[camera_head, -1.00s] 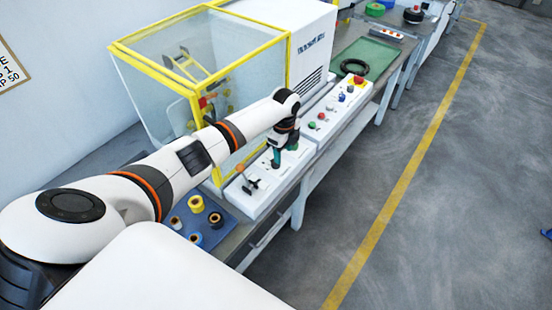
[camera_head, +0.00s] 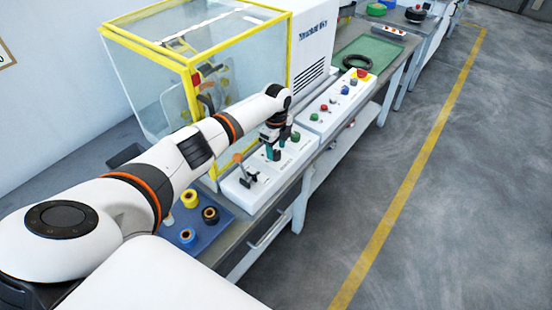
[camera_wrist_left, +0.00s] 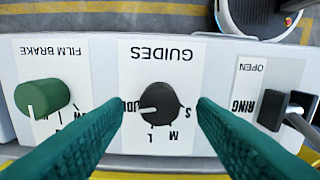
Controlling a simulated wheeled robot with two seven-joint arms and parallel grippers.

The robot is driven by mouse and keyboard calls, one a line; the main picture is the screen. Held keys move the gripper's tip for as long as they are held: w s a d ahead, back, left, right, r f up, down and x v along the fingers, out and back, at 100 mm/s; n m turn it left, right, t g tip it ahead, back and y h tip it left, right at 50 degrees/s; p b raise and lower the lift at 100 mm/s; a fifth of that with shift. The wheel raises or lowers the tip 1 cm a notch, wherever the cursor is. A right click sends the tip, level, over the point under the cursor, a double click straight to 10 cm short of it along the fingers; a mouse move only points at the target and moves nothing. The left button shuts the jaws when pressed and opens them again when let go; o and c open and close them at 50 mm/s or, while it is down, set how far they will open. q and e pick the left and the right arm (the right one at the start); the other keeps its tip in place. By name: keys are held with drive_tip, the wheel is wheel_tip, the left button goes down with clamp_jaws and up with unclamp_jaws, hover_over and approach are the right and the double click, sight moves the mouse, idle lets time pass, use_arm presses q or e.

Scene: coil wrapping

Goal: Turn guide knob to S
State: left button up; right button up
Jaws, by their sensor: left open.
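The black guide knob (camera_wrist_left: 159,103) sits on the panel's GUIDES plate, which reads upside down in the left wrist view. Its white pointer line points to the left of that picture, at a label partly hidden by a finger. The S mark (camera_wrist_left: 188,112) is at the knob's right, with M and L below. My left gripper (camera_wrist_left: 160,110) is open, its green fingers on either side of the knob with gaps between. In the head view my left gripper (camera_head: 272,154) is over the white control panel (camera_head: 247,190). My right gripper is not in view.
The green FILM BRAKE knob (camera_wrist_left: 43,97) and the RING lever (camera_wrist_left: 288,110) flank the guide knob. A yellow-framed clear guard (camera_head: 160,85) stands behind the panel. A blue tray (camera_head: 213,232) with several spools lies beside it. The floor at right is clear.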

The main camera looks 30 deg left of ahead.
use_arm(q)
drive_tip(key=shift+f+b, duration=0.35)
drive_tip(key=shift+f, duration=0.5)
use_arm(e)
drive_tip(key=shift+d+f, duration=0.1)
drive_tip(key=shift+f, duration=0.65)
use_arm(q)
drive_tip(key=shift+r, duration=0.1)
drive_tip(key=c, duration=1)
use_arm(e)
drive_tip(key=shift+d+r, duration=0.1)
